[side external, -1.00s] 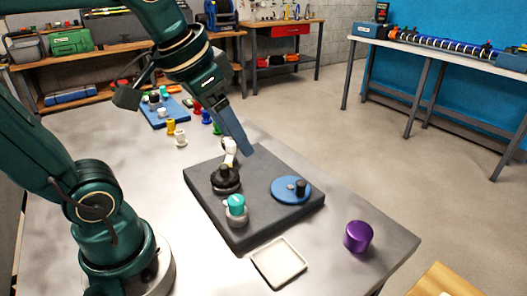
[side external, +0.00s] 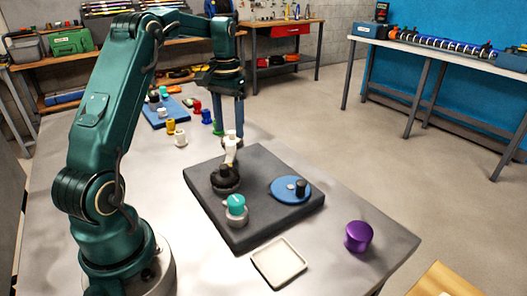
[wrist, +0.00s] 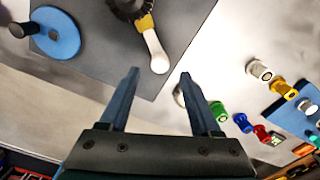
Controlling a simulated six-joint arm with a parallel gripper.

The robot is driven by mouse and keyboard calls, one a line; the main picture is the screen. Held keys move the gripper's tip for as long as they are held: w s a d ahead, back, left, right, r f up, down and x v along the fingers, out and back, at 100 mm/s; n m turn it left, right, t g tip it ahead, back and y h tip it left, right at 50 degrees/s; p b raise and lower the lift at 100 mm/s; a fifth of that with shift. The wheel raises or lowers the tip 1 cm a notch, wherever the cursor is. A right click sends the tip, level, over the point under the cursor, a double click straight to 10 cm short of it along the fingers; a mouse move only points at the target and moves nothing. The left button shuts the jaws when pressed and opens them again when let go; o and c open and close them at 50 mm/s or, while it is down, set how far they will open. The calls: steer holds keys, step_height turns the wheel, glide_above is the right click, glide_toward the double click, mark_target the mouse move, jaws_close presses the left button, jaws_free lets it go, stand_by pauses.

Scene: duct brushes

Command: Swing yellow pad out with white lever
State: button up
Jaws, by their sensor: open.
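The white lever (side external: 231,153) sticks out from a black round hub (side external: 226,179) on the dark grey base plate (side external: 276,217). In the wrist view the white lever (wrist: 155,48) has a rounded end that points toward my gripper. The yellow pad (wrist: 146,22) shows there as a small patch at the lever's root, against the black hub (wrist: 127,7); I cannot make it out in the side view. My gripper (wrist: 159,73) points down with its blue fingers apart and empty. In the wrist view the lever's end lies just ahead of the fingertips, roughly centred; contact cannot be told.
A blue disc (side external: 291,189) with a black knob and a teal-topped grey knob (side external: 236,210) share the plate. A shallow white tray (side external: 279,262) and purple cylinder (side external: 358,236) stand in front. Several small coloured pieces and a blue board (side external: 166,117) lie behind.

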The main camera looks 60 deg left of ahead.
mark_target(231, 143)
steer(key=shift+f, duration=2.35)
jaws_close()
steer(key=shift+r, duration=0.1)
